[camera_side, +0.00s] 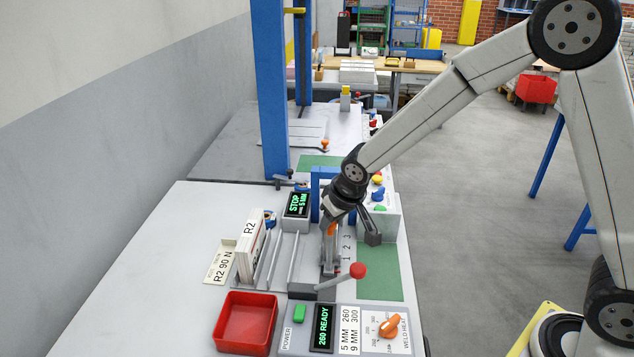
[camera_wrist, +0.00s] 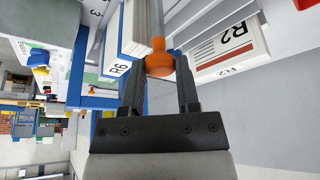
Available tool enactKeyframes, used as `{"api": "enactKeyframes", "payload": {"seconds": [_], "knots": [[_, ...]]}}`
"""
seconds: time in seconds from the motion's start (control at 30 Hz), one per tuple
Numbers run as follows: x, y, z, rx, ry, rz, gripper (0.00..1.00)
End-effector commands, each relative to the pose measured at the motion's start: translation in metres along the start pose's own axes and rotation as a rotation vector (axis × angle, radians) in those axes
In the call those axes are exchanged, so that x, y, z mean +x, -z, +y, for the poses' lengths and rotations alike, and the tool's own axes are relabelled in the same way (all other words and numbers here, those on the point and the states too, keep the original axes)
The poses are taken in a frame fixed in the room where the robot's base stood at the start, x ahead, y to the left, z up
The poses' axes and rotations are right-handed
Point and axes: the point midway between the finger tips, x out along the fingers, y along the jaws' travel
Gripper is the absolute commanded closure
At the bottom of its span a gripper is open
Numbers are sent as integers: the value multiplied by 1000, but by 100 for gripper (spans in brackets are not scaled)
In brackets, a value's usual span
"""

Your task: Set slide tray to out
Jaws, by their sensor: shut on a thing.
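My gripper (camera_side: 331,240) points down over the grey slotted fixture on the near bench, beside a strip marked 1 2 3 (camera_side: 347,250). In the wrist view, my gripper (camera_wrist: 160,75) has its two dark fingers on either side of an orange knob (camera_wrist: 160,64) and is shut on it. The knob sits on a grey rod. A bit of the orange knob (camera_side: 331,229) also shows in the side view. Grey rails (camera_side: 285,262) lie left of the gripper; the slide tray itself is not clearly told apart from them.
A white stack marked R2 (camera_side: 249,250) stands left of the rails. A stack marked R6 (camera_wrist: 134,40) is close beside the knob. A red-balled lever (camera_side: 357,270), a red bin (camera_side: 246,322) and a control panel (camera_side: 345,330) are nearer. A blue post (camera_side: 270,90) rises behind.

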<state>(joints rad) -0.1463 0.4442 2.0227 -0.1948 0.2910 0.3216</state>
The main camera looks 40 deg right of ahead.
Motion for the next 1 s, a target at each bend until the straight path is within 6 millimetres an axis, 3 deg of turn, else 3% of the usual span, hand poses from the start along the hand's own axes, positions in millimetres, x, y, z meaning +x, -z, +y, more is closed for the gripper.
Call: {"api": "enactKeyframes", "payload": {"seconds": [0.4, 0.97, 1.0], "knots": [[-18, -40, -44, -3, 1, 2, 100], [-21, -49, -54, -1, 2, 0, 100], [-21, -49, -54, -1, 2, 0, 56]]}}
